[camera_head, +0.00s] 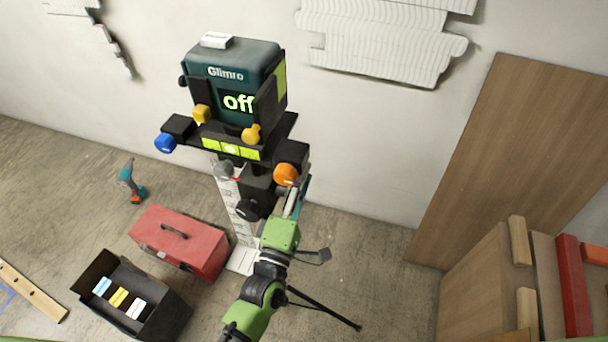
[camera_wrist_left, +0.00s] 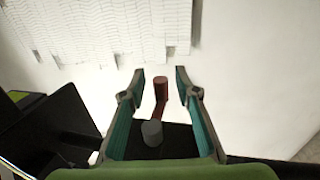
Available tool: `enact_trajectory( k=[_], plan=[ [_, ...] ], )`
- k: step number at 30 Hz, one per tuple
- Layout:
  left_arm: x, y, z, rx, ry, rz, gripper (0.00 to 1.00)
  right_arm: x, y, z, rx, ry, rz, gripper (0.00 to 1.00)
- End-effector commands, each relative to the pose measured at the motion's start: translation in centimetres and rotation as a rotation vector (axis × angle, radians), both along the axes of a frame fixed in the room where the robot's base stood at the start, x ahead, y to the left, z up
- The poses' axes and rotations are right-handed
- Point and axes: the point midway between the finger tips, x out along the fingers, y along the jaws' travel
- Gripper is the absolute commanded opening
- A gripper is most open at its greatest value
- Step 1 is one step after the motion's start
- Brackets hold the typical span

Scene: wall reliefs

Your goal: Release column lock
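The column (camera_head: 240,205) is white with markings and stands on the floor, carrying a dark laser device (camera_head: 232,72) whose screen reads "off". My left gripper (camera_head: 297,194) is just right of the column's dark carriage, below the orange knob (camera_head: 286,175). In the left wrist view, my left gripper (camera_wrist_left: 159,76) is open. A red lever (camera_wrist_left: 161,92) with a round end shows in the space between its fingers, and no grip is visible. A grey knob (camera_wrist_left: 152,132) is nearer the palm. Whether the red lever is the column lock, I cannot tell. My right gripper is out of view.
A blue knob (camera_head: 165,143) and a yellow knob (camera_head: 251,133) stick out from the mount. A red toolbox (camera_head: 180,240), a black bin (camera_head: 165,318) and a drill (camera_head: 131,183) are on the floor at left. Wooden boards (camera_head: 510,150) lean at right.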

Motion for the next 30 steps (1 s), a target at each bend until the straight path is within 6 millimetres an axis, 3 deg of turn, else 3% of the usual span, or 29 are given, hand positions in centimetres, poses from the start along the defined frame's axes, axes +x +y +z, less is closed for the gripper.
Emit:
enact_trajectory(
  k=[9,15,21,30],
  plan=[
    [-6.1,1.9,-1.6,0.002,0.006,-0.003,0.3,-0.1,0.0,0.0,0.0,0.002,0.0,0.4],
    [-9.2,2.9,-2.2,0.001,0.004,-0.001,0.3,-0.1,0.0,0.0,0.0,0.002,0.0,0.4],
    [-10.4,3.3,-2.4,0.0,0.002,-0.001,0.3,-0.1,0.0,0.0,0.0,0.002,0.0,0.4],
    [-10.4,3.3,-2.4,0.0,0.001,-0.001,0.3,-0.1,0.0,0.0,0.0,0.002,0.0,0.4]
  ],
)
